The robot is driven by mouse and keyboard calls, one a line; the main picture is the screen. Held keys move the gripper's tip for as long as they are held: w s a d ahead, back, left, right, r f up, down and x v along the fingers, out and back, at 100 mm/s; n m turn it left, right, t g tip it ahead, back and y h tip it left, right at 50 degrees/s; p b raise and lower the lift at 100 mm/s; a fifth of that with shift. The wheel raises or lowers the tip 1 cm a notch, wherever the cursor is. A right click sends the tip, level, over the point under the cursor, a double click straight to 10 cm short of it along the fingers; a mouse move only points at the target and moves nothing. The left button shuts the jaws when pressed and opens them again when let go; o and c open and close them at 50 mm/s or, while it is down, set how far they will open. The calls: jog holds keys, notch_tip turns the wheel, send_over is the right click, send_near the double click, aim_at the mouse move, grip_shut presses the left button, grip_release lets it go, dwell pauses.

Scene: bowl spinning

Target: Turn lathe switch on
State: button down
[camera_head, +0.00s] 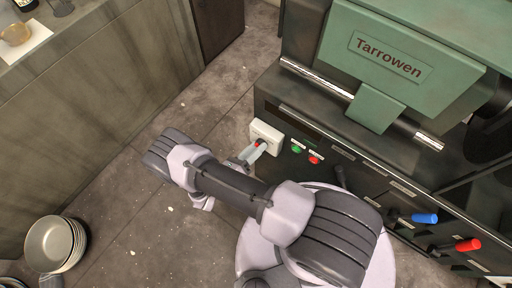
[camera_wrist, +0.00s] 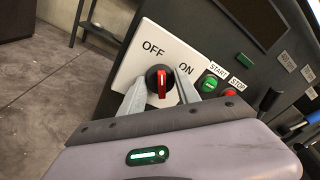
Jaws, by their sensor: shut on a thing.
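The lathe switch (camera_wrist: 158,82) is a red and black rotary knob on a white plate (camera_wrist: 137,60) marked OFF and ON. In the wrist view its red bar stands nearly upright, between the two labels. My gripper (camera_wrist: 161,90) has a finger on each side of the knob and is shut on it. In the head view the white plate (camera_head: 266,135) is on the front corner of the lathe (camera_head: 300,105), and my gripper (camera_head: 259,146) reaches it, with the knob partly hidden by the fingers.
A green START button (camera_wrist: 209,83) and a red STOP button (camera_wrist: 229,93) sit right of the switch. Levers with a blue handle (camera_head: 425,218) and a red handle (camera_head: 468,245) stick out farther right. Stacked bowls (camera_head: 50,243) stand at the lower left.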

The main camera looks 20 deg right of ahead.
jog(key=shift+s+d+r+m+t+y+p, duration=0.15)
jog(key=shift+m+y+p, duration=0.25)
jog(key=shift+m, duration=1.95)
jog(key=shift+a+f+m+t+y+p, duration=0.1)
jog(key=shift+m+t+y+p, duration=0.2)
jog(key=shift+m, duration=2)
jog(key=shift+s+d+r+m+t+y+p, duration=0.15)
jog(key=shift+m+y+p, duration=0.25)
jog(key=shift+m, duration=1.95)
jog(key=c, duration=0.9)
grip_release()
jog(key=shift+a, duration=0.1)
